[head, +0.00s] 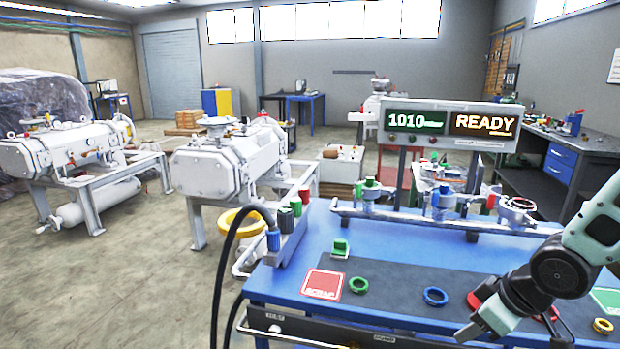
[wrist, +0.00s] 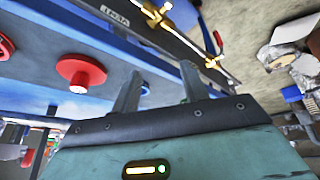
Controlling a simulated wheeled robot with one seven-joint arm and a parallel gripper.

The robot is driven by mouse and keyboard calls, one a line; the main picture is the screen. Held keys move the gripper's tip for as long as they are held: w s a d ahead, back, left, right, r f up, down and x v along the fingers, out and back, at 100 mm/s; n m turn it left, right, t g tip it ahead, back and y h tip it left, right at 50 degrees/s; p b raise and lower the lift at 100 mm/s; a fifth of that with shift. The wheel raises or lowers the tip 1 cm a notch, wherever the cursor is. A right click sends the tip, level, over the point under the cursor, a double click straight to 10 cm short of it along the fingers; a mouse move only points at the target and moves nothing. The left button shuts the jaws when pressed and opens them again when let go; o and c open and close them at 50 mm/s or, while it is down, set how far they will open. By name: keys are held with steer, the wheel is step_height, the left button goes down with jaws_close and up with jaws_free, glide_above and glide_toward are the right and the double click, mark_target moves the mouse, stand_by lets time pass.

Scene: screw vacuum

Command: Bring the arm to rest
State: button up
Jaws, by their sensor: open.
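My arm reaches in from the right edge in the head view, over the right part of the blue workbench (head: 275,283). My gripper (head: 468,331) is low near the bench's front edge, pointing down and left. In the wrist view my gripper (wrist: 160,80) has its two fingers apart with nothing between them. Part of a red piece shows behind the gripper in the head view; the arm hides the rest.
A green ring (head: 358,286), a blue ring (head: 435,296) and a red scrap pad (head: 322,285) lie on the bench. A pipe rail (head: 400,216) with fittings runs along its back, below a display (head: 450,125) reading 1010 and READY. A black hose (head: 222,265) hangs at left.

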steer(key=s+a+r+g+h+p, duration=0.1)
steer(key=s+a+r+g, duration=0.1)
steer(key=s+a+r, duration=0.4)
steer(key=s+a+r+g+h+p, duration=0.1)
steer(key=s+a+r+g+p, duration=0.1)
steer(key=s+a+r, duration=0.5)
steer(key=s+a, duration=0.3)
steer(key=s, duration=0.3)
steer(key=shift+s+r+p, duration=0.2)
steer(key=shift+s+p, duration=0.1)
